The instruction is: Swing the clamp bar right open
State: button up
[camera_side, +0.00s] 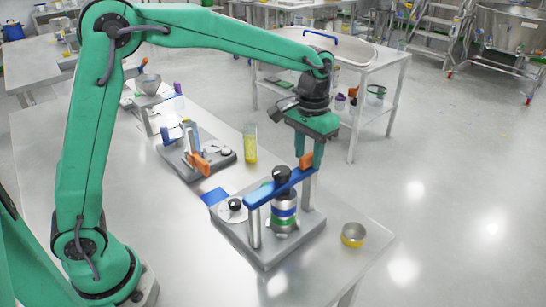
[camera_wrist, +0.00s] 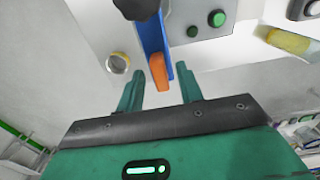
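The clamp bar (camera_side: 268,190) is blue with an orange end (camera_side: 306,161). It lies across the top of a banded metal cylinder (camera_side: 284,217) on a grey base (camera_side: 265,250), between two metal posts. A black knob (camera_side: 281,174) sits on the bar above the cylinder. My gripper (camera_side: 310,162) is at the orange end, fingers pointing down. In the wrist view my gripper (camera_wrist: 160,70) is open, with the orange end (camera_wrist: 158,74) between the fingers and a visible gap on each side. The blue bar (camera_wrist: 153,38) also shows there.
A similar fixture (camera_side: 196,155) with its arm raised stands behind on the bench. A yellow-filled bottle (camera_side: 250,147) stands between. A small yellowish cup (camera_side: 353,235) is right of the base, near the bench edge. A green button (camera_wrist: 217,18) shows in the wrist view.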

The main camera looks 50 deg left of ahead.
jog(key=shift+f, duration=0.35)
jog(key=shift+c, duration=0.3)
grip_shut()
jog(key=shift+d, duration=0.15)
